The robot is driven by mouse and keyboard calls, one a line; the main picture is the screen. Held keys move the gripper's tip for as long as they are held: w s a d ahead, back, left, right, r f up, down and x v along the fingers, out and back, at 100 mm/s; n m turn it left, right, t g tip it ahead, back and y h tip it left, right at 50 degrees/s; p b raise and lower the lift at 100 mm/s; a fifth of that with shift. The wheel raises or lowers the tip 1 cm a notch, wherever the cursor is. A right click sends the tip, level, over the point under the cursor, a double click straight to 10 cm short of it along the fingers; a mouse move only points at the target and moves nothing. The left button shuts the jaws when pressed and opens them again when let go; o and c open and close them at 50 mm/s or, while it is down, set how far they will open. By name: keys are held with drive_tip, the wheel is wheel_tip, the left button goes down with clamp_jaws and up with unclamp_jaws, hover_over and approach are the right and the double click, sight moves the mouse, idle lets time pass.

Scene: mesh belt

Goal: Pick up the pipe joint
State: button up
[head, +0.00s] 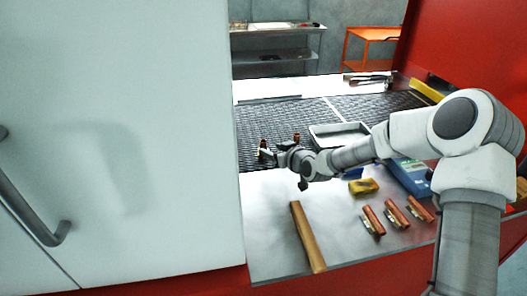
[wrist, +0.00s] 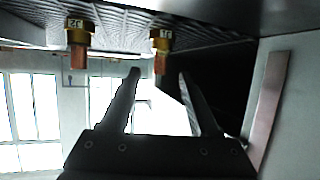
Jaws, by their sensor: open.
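Two brass-and-copper pipe joints stand on the dark mesh belt, one (head: 263,144) by my gripper (head: 270,152) and one (head: 296,137) behind it to the right. The wrist view appears upside down. It shows a joint marked J1 (wrist: 160,42) and a joint marked J2 (wrist: 79,36) at left. My gripper (wrist: 159,74) is open and empty there. J1's copper end lies in line with the gap between the fingertips, and J2 is outside the left finger. I cannot tell whether J1 is between the fingers or just beyond them.
A metal tray (head: 340,134) sits on the belt right of the joints. On the steel ledge (head: 270,205) lie a wooden-handled tool (head: 307,237), several copper pieces (head: 373,220), a yellow block (head: 363,186) and a blue box (head: 410,176). A white cabinet (head: 120,130) fills the left.

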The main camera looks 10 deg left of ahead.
sight(265, 148)
drive_tip(key=shift+f+p+x, duration=0.15)
drive_tip(key=shift+x, duration=1.75)
drive_tip(key=shift+f+p+x, duration=0.15)
drive_tip(key=shift+x, duration=1.75)
drive_tip(key=shift+s+d, duration=0.1)
drive_tip(key=shift+s, duration=0.05)
drive_tip(key=shift+c, duration=0.4)
clamp_jaws()
